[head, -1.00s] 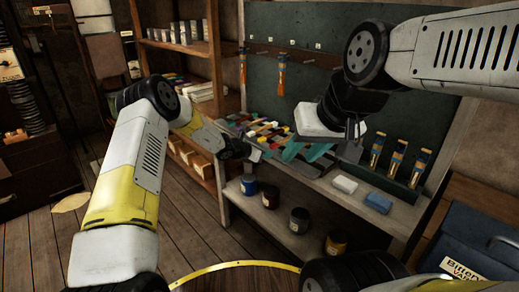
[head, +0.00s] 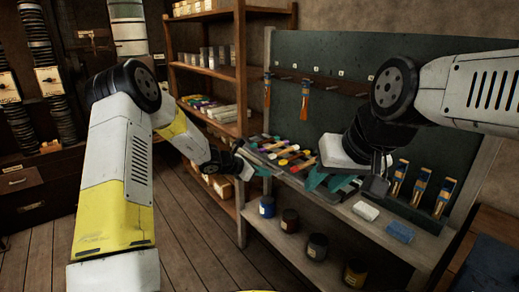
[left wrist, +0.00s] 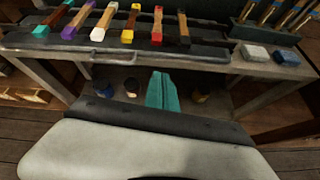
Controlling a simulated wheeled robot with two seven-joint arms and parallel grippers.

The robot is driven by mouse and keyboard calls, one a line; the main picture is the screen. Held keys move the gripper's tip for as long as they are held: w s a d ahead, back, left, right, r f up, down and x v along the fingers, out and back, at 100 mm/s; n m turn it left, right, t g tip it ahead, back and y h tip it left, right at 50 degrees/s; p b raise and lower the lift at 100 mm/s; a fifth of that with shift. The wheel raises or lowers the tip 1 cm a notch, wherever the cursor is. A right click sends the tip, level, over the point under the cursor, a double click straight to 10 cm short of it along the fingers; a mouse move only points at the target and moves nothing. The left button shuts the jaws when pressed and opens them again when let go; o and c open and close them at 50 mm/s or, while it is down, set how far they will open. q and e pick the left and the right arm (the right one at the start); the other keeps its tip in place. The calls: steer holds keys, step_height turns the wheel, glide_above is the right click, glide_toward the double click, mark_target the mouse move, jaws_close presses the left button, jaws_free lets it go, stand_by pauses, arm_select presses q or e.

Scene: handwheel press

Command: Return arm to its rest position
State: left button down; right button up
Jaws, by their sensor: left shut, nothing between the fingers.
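My left arm comes in from the left and bends at a black joint. Its gripper (head: 264,171) is at the left front of the workbench (head: 290,188), with teal fingertips together and nothing between them. The left wrist view shows the shut teal fingers (left wrist: 162,92) in front of the bench's lower shelf area, below its top edge. My right arm reaches in from the upper right. Its gripper (head: 327,181) hangs over the bench top, with teal fingers apart. I see nothing held between them.
Coloured-handled tools (left wrist: 157,25) lie in a row on the bench tray. A white block (head: 366,211) and a blue block (head: 400,232) lie at the right front. Several jars (head: 290,220) stand on the lower shelf. A wooden shelf unit (head: 240,70) stands behind left. Floor (head: 190,240) shows left.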

arm_select(q)
steer(key=s+a+r+m+g+y, duration=0.1)
steer(key=s+a+r+m, duration=0.1)
steer(key=s+r+m, duration=0.6)
steer(key=s+a+r+m+g+y, duration=0.1)
steer(key=s+a+r+m, duration=0.1)
steer(key=s+r+m, duration=0.65)
steer(key=s+a+r+m+y, duration=0.2)
steer(key=s+a, duration=0.5)
steer(key=s, duration=0.4)
steer(key=s+a+r+m+t+y, duration=0.1)
steer(key=s+a+r+m+y, duration=0.2)
steer(key=s, duration=0.8)
steer(key=a+m, duration=0.2)
steer(key=a, duration=0.2)
steer(key=shift+a+y, duration=0.3)
steer(key=shift+y, duration=0.1)
